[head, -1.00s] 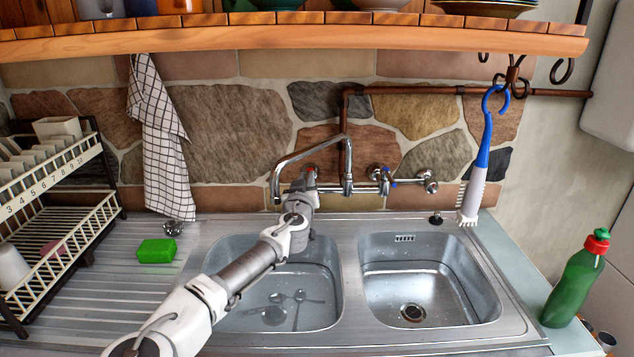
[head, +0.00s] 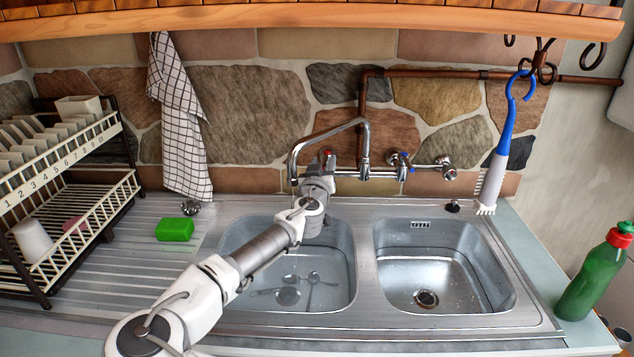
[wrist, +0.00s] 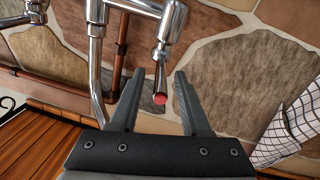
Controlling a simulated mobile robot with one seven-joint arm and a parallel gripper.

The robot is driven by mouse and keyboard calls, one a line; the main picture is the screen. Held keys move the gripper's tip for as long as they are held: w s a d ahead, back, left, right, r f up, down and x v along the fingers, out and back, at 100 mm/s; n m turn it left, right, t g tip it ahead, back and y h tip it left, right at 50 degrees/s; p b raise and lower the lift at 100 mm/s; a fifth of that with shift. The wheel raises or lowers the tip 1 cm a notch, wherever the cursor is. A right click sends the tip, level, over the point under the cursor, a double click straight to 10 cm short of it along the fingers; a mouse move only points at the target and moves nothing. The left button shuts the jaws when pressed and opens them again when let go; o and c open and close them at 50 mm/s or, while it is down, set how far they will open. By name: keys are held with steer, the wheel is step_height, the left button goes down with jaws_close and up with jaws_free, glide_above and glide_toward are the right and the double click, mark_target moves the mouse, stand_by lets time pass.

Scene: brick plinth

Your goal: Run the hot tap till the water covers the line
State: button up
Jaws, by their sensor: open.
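The hot tap (head: 328,157) has a red end and sits on the wall-mounted mixer behind the left basin. It also shows in the wrist view (wrist: 160,98), its red tip between my fingers. My gripper (wrist: 158,84) is open, one finger on each side of the tap handle, with gaps visible. In the head view my wrist hides most of the gripper. The spout (head: 292,158) reaches over the left basin (head: 345,283), where several spoons (head: 313,280) lie low down. No stream shows from the spout. I cannot make out a line or the water level; my arm covers part of the basin.
A blue-marked tap (head: 404,157) is right of the hot tap. The right basin (head: 460,250) looks empty. A green sponge (head: 175,229), dish rack (head: 75,190), checked towel (head: 182,130), hanging brush (head: 497,160) and green bottle (head: 594,275) stand around. A wooden shelf (head: 300,14) overhangs.

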steer(key=v, duration=1.6)
steer(key=shift+s+b, duration=0.2)
steer(key=shift+b, duration=0.25)
